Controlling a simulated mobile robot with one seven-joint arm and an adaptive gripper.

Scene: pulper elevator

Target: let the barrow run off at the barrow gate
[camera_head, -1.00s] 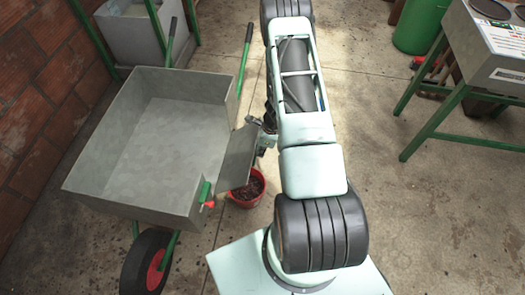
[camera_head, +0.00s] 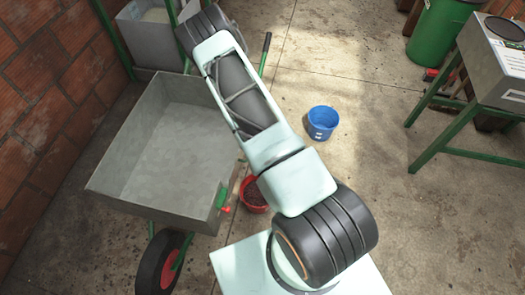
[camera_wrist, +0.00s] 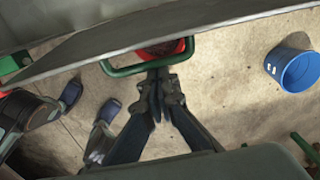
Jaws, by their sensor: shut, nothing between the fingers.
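The grey barrow (camera_head: 150,200) stands at the left, its box empty, with a black wheel (camera_head: 160,262) in front. A green latch with a red tip (camera_head: 223,203) sits at its near right corner. Beside it, the grey gate plate (camera_head: 236,183) shows only as a narrow strip; my arm hides the rest, so its angle is unclear. In the wrist view, a grey plate edge (camera_wrist: 180,36) crosses the top, with a green loop handle (camera_wrist: 118,72) below it. My gripper (camera_wrist: 158,80) is shut and empty, its tips at the loop; contact is unclear. My arm hides it in the head view.
A red bucket (camera_head: 254,197) with dark contents stands on the floor by the barrow's right side. A blue bucket (camera_head: 322,122) stands farther right on open floor. A green-legged table (camera_head: 500,75) and a green bin (camera_head: 440,32) are at the right. A brick wall is at the left.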

